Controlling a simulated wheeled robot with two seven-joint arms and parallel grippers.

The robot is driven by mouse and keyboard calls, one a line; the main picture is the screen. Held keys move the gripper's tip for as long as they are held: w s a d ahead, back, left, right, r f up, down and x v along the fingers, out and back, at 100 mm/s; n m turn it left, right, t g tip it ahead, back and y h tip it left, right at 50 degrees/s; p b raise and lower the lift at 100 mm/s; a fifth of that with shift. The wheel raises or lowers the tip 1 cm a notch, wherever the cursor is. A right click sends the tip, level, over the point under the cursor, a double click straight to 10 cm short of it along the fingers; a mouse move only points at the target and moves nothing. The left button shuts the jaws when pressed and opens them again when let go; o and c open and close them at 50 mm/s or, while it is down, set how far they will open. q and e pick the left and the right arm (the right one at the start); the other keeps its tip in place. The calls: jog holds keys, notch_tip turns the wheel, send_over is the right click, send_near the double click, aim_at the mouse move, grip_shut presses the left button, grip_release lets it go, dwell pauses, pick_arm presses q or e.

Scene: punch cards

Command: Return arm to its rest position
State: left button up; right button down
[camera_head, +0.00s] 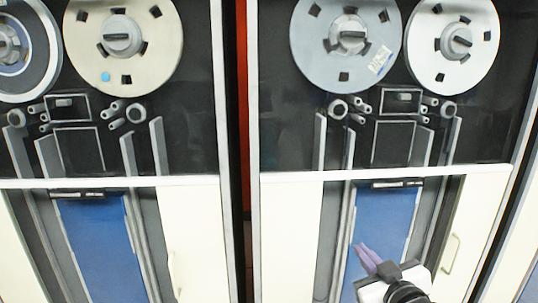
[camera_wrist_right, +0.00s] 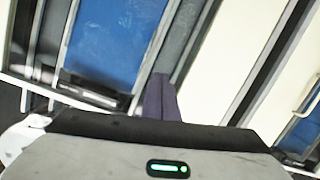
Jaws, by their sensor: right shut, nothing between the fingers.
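My right gripper (camera_head: 366,258) is at the lower right of the head view, in front of the blue panel of the right-hand tape cabinet. Its purple fingers are together with nothing between them, pointing up and to the left. In the right wrist view the shut fingers (camera_wrist_right: 160,98) stand up from the gripper's dark edge, with the blue panel behind and to the left. I cannot tell the gap between the fingers and the cabinet. My left gripper is not in view. No punch cards are in view.
Two tall tape cabinets stand side by side. The left one has a blue panel (camera_head: 95,245) and the right one another (camera_head: 388,220). Tape reels (camera_head: 345,40) are at the top. A narrow dark and red gap (camera_head: 243,120) parts the cabinets. A handle (camera_head: 450,253) is at the right.

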jog(key=s+a+f+m+g, duration=0.1)
jog(key=s+f+g, duration=0.1)
jog(key=s+f, duration=0.75)
jog(key=s+a+f+g, duration=0.2)
jog(key=s+f, duration=0.4)
jog(key=f, duration=0.7)
jog(key=s+f+g, duration=0.1)
jog(key=s+f, duration=0.4)
jog(key=s, duration=0.3)
jog(key=s+a+f+m+g, duration=0.1)
jog(key=s+f+g, duration=0.1)
jog(key=s+f, duration=0.3)
jog(key=s, duration=0.4)
jog(key=shift+y, duration=0.4)
jog(key=shift+a, duration=0.1)
